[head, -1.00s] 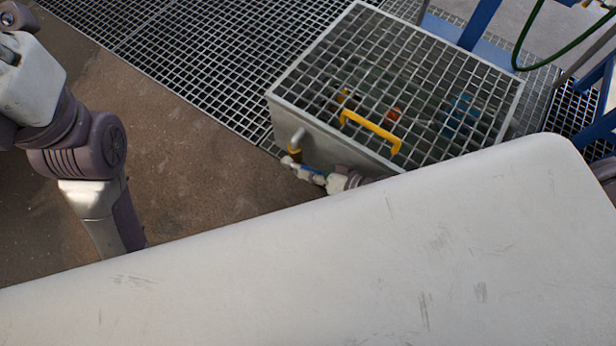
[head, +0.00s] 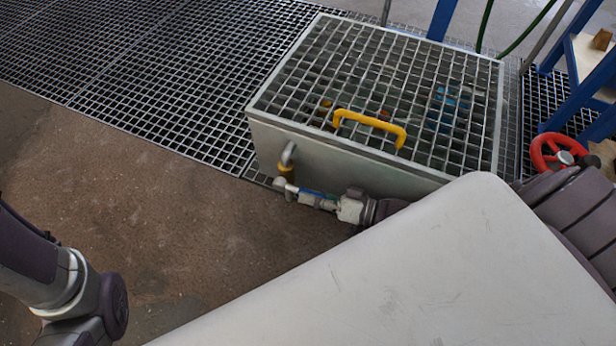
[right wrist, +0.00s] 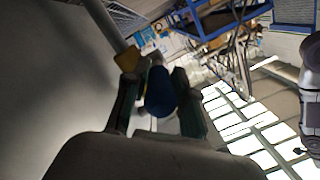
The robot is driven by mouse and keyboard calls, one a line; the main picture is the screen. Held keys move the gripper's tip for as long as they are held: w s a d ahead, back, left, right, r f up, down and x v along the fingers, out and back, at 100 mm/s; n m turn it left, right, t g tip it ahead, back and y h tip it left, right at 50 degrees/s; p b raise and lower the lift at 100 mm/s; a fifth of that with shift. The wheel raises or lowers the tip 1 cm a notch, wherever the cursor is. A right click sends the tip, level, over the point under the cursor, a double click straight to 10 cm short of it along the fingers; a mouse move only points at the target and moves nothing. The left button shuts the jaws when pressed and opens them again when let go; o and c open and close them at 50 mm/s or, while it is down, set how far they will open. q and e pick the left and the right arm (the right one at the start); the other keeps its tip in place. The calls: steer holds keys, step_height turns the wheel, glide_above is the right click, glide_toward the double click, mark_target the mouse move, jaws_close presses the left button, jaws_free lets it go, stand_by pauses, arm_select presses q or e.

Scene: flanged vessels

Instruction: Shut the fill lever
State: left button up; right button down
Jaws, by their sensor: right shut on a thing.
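The fill lever shows as a short blue handle (head: 316,193) at the foot of a grey pipe with a yellow fitting (head: 286,170), on the front side of a grated grey tank. My right gripper (head: 303,194) is at this lever, its arm coming from the right beside the tank. In the right wrist view, the blue handle (right wrist: 160,92) lies between the two fingers of my right gripper (right wrist: 157,100), which is shut on it. The brass-coloured valve part (right wrist: 128,60) is just beyond. My left arm shows at the lower left of the head view, but its gripper is out of frame.
The grey tank (head: 350,160) has a grated lid with a yellow handle (head: 370,125). A red handwheel (head: 558,152) and blue frame (head: 580,85) stand at the right. Floor grating (head: 150,60) lies behind. The brown floor at left is clear. My white body covers the lower right.

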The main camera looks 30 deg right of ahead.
stand_by(0.3)
steer(key=c, duration=0.9)
jaws_free()
steer(key=shift+c, duration=0.2)
steer(key=v, duration=1.2)
